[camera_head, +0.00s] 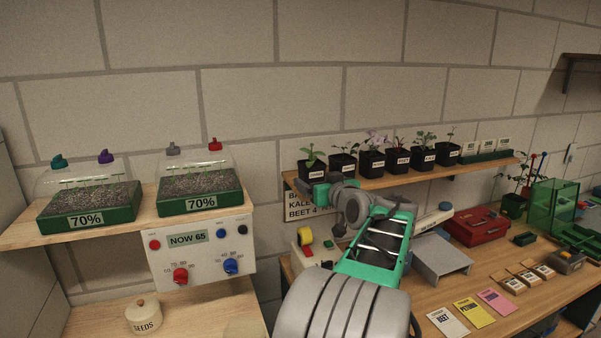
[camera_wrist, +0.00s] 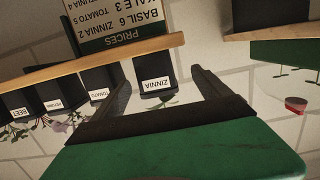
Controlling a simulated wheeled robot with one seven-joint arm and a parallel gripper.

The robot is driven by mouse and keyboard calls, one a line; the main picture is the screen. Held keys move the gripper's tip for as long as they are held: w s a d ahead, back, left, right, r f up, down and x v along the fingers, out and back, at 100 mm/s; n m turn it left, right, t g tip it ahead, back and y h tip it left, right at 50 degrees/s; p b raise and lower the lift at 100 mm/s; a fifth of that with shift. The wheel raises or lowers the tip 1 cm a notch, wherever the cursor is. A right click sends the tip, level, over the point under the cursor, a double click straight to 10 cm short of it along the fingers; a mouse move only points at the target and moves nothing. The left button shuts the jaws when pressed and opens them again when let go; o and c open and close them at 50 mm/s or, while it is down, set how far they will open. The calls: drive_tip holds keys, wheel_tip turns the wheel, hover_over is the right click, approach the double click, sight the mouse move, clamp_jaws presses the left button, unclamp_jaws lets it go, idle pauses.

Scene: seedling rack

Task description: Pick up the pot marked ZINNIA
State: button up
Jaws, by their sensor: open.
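The pot marked ZINNIA (camera_wrist: 155,72) is black with a white label and stands on a wooden shelf (camera_wrist: 130,50). The wrist view shows it upside down. It is the leftmost pot (camera_head: 312,169) of the row in the head view, with a green seedling. My gripper (camera_wrist: 163,84) is open, with one dark finger on each side of the pot in the wrist picture. I cannot tell whether the fingers reach around it or are still in front. In the head view my gripper (camera_head: 322,187) is small and partly hidden by my arm, just below that pot.
The TOMATO pot (camera_wrist: 98,80) is beside ZINNIA, with PETUNIA (camera_wrist: 55,88), BEET (camera_wrist: 18,98) and others further along. A price board (camera_wrist: 120,22) hangs under the shelf. A domed seed tray (camera_head: 200,190) stands left. The workbench below holds a red box (camera_head: 477,227) and seed packets.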

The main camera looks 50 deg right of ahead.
sight(316, 179)
drive_tip(key=p+x, duration=0.1)
drive_tip(key=x, duration=0.1)
drive_tip(key=p+x, duration=0.1)
drive_tip(key=x, duration=0.1)
drive_tip(key=d+p+x, duration=0.1)
drive_tip(key=x, duration=0.1)
drive_tip(key=shift+s+f+p, duration=0.1)
drive_tip(key=shift+s+p, duration=0.05)
drive_tip(key=shift+p, duration=0.2)
drive_tip(key=shift+w+d+f, duration=0.15)
drive_tip(key=shift+w, duration=0.1)
drive_tip(key=c, duration=1.7)
